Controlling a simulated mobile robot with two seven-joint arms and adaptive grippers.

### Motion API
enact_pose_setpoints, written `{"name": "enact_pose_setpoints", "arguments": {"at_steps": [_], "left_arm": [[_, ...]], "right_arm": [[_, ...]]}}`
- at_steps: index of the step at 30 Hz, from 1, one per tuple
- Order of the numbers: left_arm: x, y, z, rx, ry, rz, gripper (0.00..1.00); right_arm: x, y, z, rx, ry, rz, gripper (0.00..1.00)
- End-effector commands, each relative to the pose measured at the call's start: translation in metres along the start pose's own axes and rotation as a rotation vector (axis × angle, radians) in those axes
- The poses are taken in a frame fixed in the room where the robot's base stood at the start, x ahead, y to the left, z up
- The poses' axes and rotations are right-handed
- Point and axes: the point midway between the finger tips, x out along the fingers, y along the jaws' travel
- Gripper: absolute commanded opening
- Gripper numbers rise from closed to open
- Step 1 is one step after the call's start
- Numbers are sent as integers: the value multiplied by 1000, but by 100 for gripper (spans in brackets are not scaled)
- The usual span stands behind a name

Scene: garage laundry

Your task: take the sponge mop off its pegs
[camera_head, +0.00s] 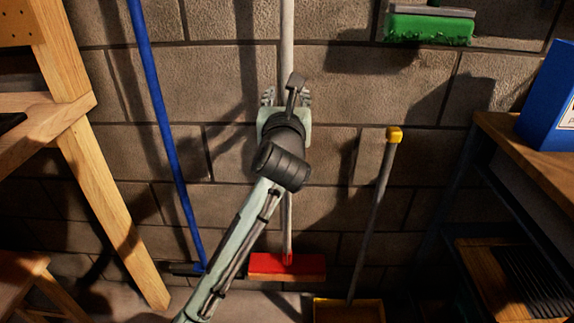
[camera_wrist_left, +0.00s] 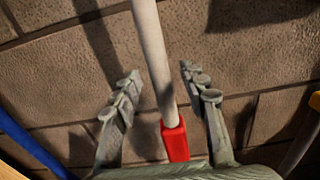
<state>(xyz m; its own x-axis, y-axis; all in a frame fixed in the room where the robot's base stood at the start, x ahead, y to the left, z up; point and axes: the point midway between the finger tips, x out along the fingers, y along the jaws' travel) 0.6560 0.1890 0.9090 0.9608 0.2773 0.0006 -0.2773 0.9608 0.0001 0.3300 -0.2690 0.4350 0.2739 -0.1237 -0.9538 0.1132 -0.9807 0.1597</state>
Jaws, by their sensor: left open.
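The mop with a pale pole (camera_head: 287,30) hangs upright against the block wall, its red head (camera_head: 287,265) with a tan lower strip near the floor. I take it to be the sponge mop. In the left wrist view its pole (camera_wrist_left: 153,50) runs down into a red socket (camera_wrist_left: 175,140). My left gripper (camera_head: 287,97) is open in front of the pole. In the wrist view the open fingers (camera_wrist_left: 160,82) lie either side of the pole with gaps; depth is unclear. My arm hides part of the pole. The pegs are not clearly visible. My right gripper is not in view.
A blue pole (camera_head: 165,120) leans left of the mop. A yellow dustpan (camera_head: 348,311) with a long grey handle (camera_head: 375,205) stands right. A green brush (camera_head: 430,28) hangs upper right. A wooden frame (camera_head: 75,130) is left; a shelf unit with a blue box (camera_head: 548,100) is right.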

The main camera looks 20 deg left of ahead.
Motion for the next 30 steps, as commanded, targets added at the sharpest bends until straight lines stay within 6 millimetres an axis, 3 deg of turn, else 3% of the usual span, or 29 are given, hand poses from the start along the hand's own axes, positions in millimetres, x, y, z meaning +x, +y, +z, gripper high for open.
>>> {"name": "enact_pose_setpoints", "arguments": {"at_steps": [4,12,23,30], "left_arm": [[18,0,0,1,0,0,43],[21,0,0,1,1,-1,43],[21,0,0,1,1,-1,0],[21,0,0,1,1,-1,0]], "right_arm": [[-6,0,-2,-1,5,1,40],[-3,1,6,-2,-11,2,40],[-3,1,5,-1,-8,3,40],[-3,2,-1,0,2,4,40]]}}
